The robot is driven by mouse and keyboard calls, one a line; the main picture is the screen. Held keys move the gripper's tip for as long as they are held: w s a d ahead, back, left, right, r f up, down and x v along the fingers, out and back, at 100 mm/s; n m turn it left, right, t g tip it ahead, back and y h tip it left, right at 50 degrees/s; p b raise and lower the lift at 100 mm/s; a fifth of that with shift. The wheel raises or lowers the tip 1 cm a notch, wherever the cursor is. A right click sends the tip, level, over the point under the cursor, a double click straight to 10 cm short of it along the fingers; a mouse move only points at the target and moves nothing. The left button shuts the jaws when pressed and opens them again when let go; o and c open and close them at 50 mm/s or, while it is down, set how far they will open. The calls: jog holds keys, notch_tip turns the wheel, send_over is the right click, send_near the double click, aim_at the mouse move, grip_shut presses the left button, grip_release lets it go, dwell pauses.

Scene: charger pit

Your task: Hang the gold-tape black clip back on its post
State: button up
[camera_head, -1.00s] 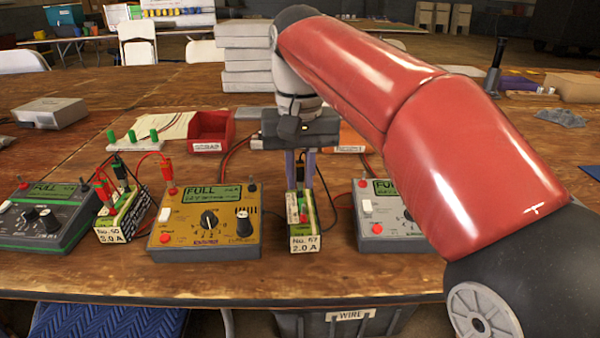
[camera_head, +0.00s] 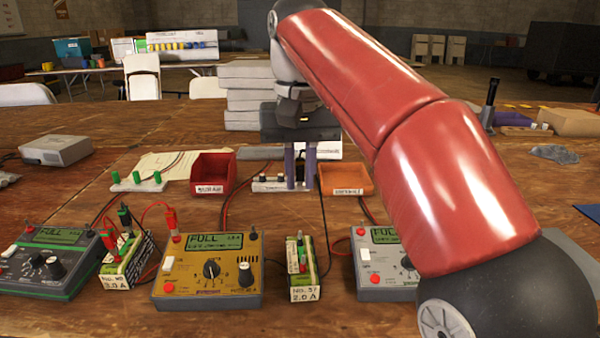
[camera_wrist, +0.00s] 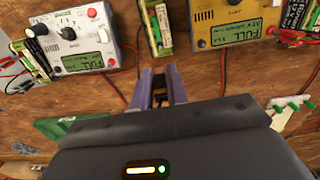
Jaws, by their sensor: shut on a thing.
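In the head view the fingers point down at a white strip (camera_head: 268,185) with dark posts, behind the No. 57 battery (camera_head: 303,268). The fingers cover part of the strip. I cannot tell whether the clip touches a post, and the target post is hidden. A black lead (camera_head: 325,225) runs up toward the fingers.
A red bin (camera_head: 212,172) stands left of the strip and an orange bin (camera_head: 347,178) right of it. A rack with green clips (camera_head: 137,184) is further left. The yellow charger (camera_head: 208,270) and a grey charger (camera_head: 383,262) flank the battery in front.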

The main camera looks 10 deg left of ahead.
jog(key=shift+r, duration=0.1)
send_over(253, 234)
jog(key=shift+f+b, duration=0.35)
jog(key=shift+f, duration=0.5)
jog(key=shift+f+b, duration=2.4)
jog(key=shift+f, duration=1.1)
jog(key=shift+f+p, duration=0.2)
jog(key=shift+p, duration=0.55)
jog(key=o, duration=0.8)
